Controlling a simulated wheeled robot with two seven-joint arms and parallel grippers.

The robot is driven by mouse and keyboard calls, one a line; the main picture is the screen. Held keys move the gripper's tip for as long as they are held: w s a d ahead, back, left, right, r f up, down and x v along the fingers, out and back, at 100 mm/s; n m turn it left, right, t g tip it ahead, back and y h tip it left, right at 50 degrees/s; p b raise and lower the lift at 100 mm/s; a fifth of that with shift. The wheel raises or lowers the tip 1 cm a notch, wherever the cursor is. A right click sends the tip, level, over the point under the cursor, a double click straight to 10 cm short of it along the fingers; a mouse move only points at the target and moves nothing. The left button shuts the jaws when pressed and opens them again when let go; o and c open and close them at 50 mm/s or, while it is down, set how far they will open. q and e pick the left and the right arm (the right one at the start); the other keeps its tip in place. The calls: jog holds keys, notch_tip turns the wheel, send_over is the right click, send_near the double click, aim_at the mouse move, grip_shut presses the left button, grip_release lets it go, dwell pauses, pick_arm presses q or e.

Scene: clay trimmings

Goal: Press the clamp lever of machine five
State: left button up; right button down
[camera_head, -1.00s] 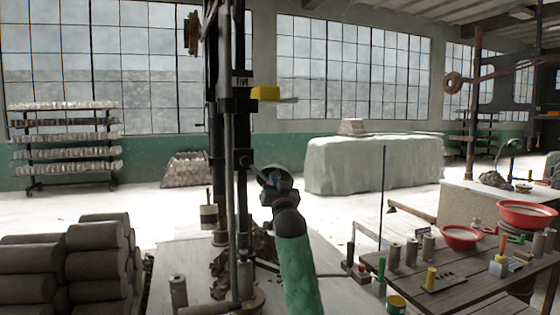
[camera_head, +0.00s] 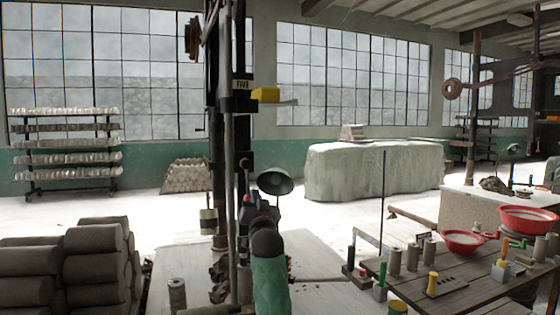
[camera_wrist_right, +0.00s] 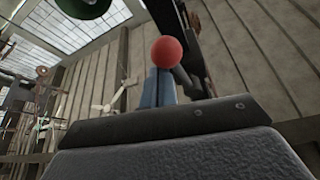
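Machine five (camera_head: 243,84) is the tall dark column left of centre in the head view, with a "FIVE" label and a yellow block on its right side. A red ball knob (camera_wrist_right: 167,52), apparently the clamp lever's end, is large in the right wrist view; a small red spot beside the column shows it in the head view (camera_head: 247,199). My right gripper (camera_head: 258,196) is close to the column. Its blue fingertips (camera_wrist_right: 158,86) are together, just below the knob in the wrist picture. I cannot tell whether they touch it. My left gripper is out of view.
A green lamp shade (camera_head: 275,181) hangs just above my right gripper. Stacked clay rolls (camera_head: 92,240) stand at left. A wooden table (camera_head: 455,290) with red bowls and several tools is at right. Open floor lies behind.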

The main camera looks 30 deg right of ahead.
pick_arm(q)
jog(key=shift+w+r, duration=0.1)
pick_arm(e)
jog(key=shift+w+a+f, duration=0.1)
jog(key=shift+a+f, duration=0.05)
jog(key=shift+a, duration=0.2)
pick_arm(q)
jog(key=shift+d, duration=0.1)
pick_arm(e)
jog(key=shift+a, duration=0.1)
